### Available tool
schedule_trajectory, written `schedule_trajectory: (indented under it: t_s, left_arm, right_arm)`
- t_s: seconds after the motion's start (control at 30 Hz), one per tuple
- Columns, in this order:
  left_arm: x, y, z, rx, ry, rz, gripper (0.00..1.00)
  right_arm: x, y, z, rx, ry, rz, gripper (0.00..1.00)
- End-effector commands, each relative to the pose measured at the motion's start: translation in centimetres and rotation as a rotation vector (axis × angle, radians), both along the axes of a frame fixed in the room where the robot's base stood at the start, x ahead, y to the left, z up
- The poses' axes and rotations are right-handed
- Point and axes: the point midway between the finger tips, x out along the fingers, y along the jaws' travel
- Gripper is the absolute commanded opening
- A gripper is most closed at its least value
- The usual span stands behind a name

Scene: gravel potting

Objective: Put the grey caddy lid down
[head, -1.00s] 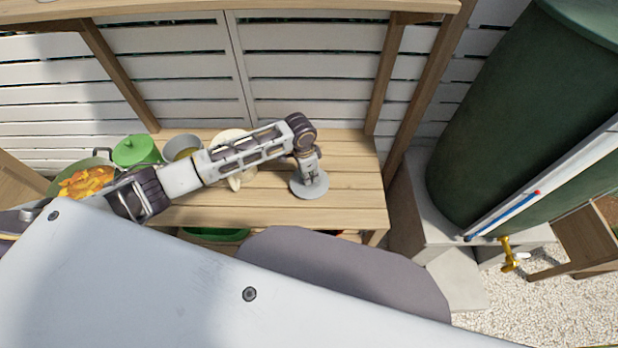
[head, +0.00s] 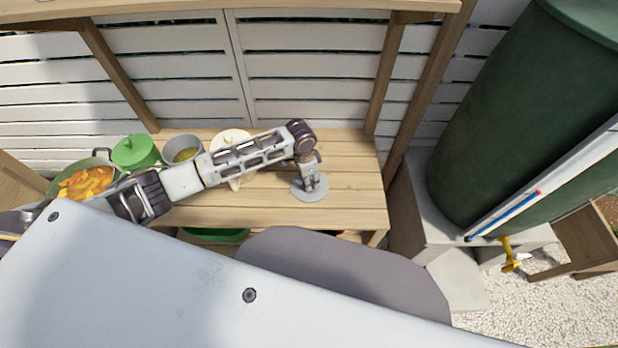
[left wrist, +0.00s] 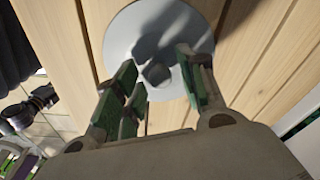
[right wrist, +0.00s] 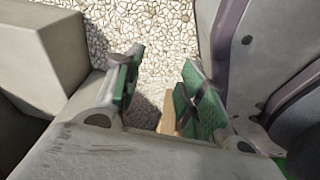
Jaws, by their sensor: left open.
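The grey caddy lid (head: 316,196) is a flat round disc with a small knob. It lies on the slatted wooden bench, toward its right end. In the left wrist view the lid (left wrist: 120,40) rests on the planks, with its knob (left wrist: 156,74) showing. My left gripper (head: 311,186) is directly above the lid. In the left wrist view its fingers (left wrist: 160,88) are spread on either side of the knob and apart from it. My right gripper (right wrist: 160,85) shows only in the right wrist view, with its fingers apart and nothing between them, above gravel.
On the bench's left stand a green lidded pot (head: 136,152), a grey pot with yellowish contents (head: 183,143), and a pan of orange pieces (head: 86,184). A cream item (head: 229,138) is partly behind my left arm. Bare planks (head: 352,180) lie right of the lid.

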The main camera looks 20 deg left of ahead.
Motion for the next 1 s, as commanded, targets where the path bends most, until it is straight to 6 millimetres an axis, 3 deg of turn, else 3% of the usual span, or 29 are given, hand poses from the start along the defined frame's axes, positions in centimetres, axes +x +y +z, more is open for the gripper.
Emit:
schedule_trajectory:
  t_s: [0.27,0.47,1.0]
  left_arm:
    - [0.0,0.0,0.3,0.000,-0.001,0.000,0.40]
    - [0.0,0.2,1.7,0.000,-0.001,0.001,0.40]
    - [-0.6,0.8,9.4,0.000,-0.001,0.000,0.40]
  right_arm:
    - [0.9,-0.1,0.2,-0.001,-0.011,0.001,0.40]
    - [1.0,-0.1,0.5,0.000,-0.016,0.002,0.40]
    - [-2.7,-1.2,-0.4,-0.012,0.021,0.004,0.40]
